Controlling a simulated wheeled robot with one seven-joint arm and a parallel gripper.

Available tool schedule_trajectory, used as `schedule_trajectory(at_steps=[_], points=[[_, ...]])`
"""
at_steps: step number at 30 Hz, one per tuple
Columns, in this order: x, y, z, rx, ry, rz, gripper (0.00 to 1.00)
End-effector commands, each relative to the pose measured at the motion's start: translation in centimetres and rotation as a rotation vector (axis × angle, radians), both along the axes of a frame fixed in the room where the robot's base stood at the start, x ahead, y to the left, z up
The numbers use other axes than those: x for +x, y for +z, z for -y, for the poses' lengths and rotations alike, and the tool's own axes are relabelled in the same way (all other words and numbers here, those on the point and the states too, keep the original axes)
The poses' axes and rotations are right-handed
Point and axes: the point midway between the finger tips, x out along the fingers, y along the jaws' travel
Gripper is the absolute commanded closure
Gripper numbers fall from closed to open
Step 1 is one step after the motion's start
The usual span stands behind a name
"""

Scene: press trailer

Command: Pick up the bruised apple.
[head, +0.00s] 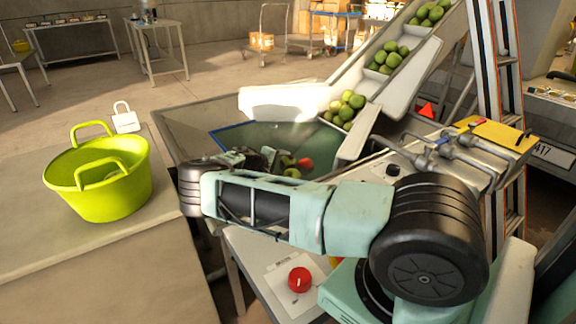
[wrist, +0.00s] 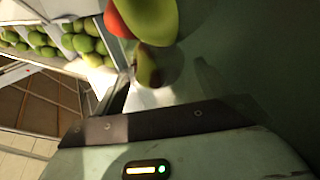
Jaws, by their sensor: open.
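In the wrist view, a green apple with a brownish, darker side (wrist: 150,68) lies on the hopper floor, just beyond the dark edge of my gripper; this may be the bruised apple, though shadow makes it hard to tell. A larger yellow-green apple (wrist: 150,16) and a red apple (wrist: 115,20) are beside it at the top edge. In the head view, the red apple (head: 305,163) and a green apple (head: 291,173) show inside the hopper (head: 215,133). My gripper (head: 265,158) is open and low in the hopper, left of these apples. My arm partly hides the hopper.
A conveyor (head: 362,80) carrying several green apples slopes down to the hopper from the right. A lime-green basket (head: 120,190) stands on the left table (head: 40,245). A red button (head: 299,280) is in front. A yellow-topped panel with levers (head: 500,135) stands right.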

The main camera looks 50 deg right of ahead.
Motion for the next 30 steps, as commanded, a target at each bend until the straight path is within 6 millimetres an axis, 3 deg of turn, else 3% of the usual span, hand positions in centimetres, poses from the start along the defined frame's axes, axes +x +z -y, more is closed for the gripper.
schedule_trajectory(at_steps=[7,17,21,30], points=[[-0.2,-1.6,3.4,-0.001,-0.002,-0.002,0.25],[-0.2,-1.9,3.9,0.0,-0.001,0.0,0.25],[-0.2,-1.9,3.9,0.0,-0.001,0.0,0.62],[-0.1,-1.6,3.9,-0.001,-0.001,0.0,0.62]])
